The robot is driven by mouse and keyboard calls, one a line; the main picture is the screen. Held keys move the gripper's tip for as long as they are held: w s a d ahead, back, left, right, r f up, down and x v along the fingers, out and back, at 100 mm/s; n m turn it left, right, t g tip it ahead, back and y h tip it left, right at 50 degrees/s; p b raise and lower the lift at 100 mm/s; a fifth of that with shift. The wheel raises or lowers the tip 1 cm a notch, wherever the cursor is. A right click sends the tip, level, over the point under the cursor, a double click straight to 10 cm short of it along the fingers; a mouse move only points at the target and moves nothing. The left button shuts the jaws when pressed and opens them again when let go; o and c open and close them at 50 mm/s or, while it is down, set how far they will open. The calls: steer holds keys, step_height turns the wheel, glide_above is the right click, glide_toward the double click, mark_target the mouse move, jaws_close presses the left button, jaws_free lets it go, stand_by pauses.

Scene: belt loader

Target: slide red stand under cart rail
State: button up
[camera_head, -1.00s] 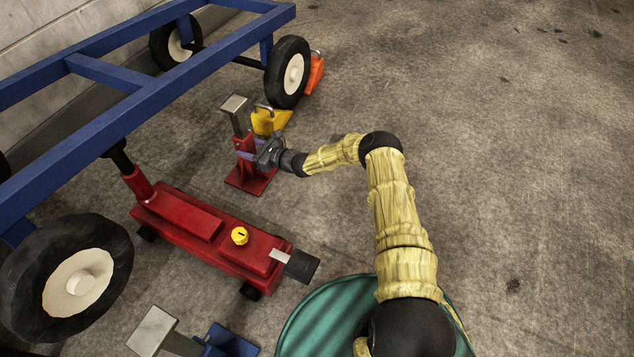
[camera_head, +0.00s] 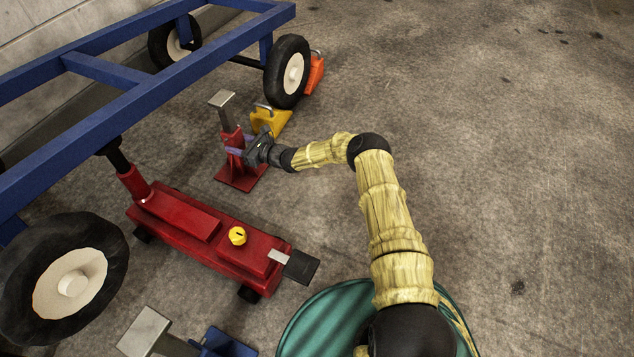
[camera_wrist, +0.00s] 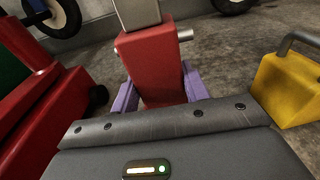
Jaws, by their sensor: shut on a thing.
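The red stand (camera_head: 240,172) has a square red base, a red column and a pale flat metal top. It stands upright on the floor to the right of the blue cart rail (camera_head: 180,68), apart from it in the picture. My gripper (camera_head: 236,150) is shut on the stand's column. In the wrist view the purple fingers (camera_wrist: 158,92) sit on both sides of the red stand's column (camera_wrist: 152,62). The stand's base is hidden in the wrist view.
A red floor jack (camera_head: 205,235) stands under the near part of the rail. A yellow chock (camera_head: 270,118) is close behind the stand, and an orange chock (camera_head: 316,74) is by the far wheel (camera_head: 288,70). A blue stand (camera_head: 225,343) is at the bottom. Open floor lies to the right.

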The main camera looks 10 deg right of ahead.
steer(key=shift+w+a, duration=0.1)
steer(key=shift+a, duration=0.1)
steer(key=o, duration=1.3)
steer(key=shift+c, duration=0.2)
steer(key=shift+f, duration=0.25)
steer(key=shift+s+d+r+p, duration=0.3)
steer(key=shift+d+p, duration=0.15)
steer(key=shift+p, duration=0.05)
steer(key=p+v, duration=1)
steer(key=v, duration=0.6)
steer(key=shift+s, duration=0.2)
steer(key=shift+p, duration=0.3)
